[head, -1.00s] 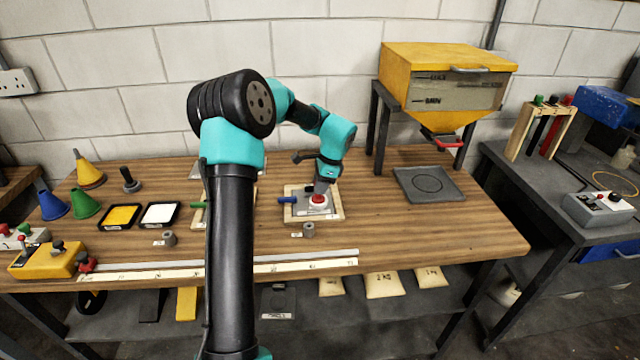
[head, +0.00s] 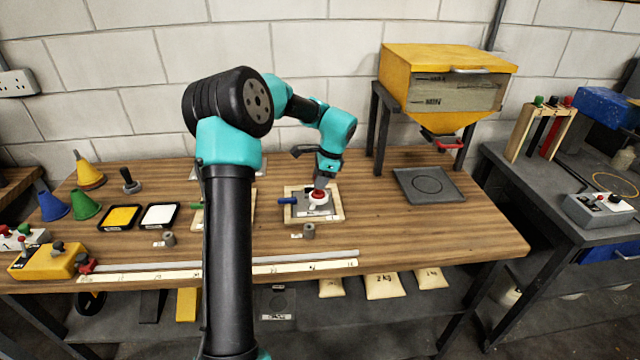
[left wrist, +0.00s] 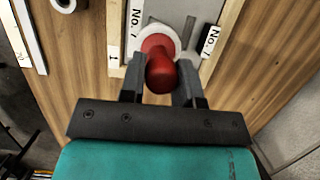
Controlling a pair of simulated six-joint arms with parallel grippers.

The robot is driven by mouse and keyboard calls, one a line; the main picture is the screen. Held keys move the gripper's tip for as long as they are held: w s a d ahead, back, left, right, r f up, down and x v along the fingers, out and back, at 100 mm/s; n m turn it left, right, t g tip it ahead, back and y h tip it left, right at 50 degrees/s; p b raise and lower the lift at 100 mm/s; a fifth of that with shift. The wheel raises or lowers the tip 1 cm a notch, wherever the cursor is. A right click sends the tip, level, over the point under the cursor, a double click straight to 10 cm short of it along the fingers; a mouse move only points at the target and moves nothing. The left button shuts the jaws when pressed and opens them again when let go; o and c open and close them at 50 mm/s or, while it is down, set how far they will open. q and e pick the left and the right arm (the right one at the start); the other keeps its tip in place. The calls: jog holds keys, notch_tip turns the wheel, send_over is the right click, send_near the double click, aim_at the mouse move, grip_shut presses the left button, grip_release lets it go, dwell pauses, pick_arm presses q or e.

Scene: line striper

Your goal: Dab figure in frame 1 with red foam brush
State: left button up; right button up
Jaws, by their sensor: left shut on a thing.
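My left gripper (head: 321,181) is shut on the red foam brush (head: 319,194) and holds it upright over the wooden-edged frame (head: 340,213). In the left wrist view the red brush (left wrist: 161,74) stands between the two fingers of the gripper (left wrist: 162,85). Whether the brush touches the plate, I cannot tell. A blue handle (head: 287,200) sticks out at the frame's left side. My right gripper is not in view.
A second frame (head: 197,217) with a green handle is partly hidden behind my arm. Yellow (head: 120,216) and white (head: 160,215) pads lie further left. A small grey cylinder (head: 309,230) and a long pale ruler strip (head: 300,268) lie in front. A dark tray (head: 430,185) is at right.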

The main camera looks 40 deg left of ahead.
pick_arm(q)
jog(key=shift+r, duration=1)
jog(key=shift+w+a+r, duration=0.25)
jog(key=shift+w+a, duration=0.8)
jog(key=shift+a, duration=0.2)
jog(key=shift+f, duration=0.1)
jog(key=shift+f, duration=1.95)
jog(key=shift+f, duration=0.5)
jog(key=shift+r, duration=0.1)
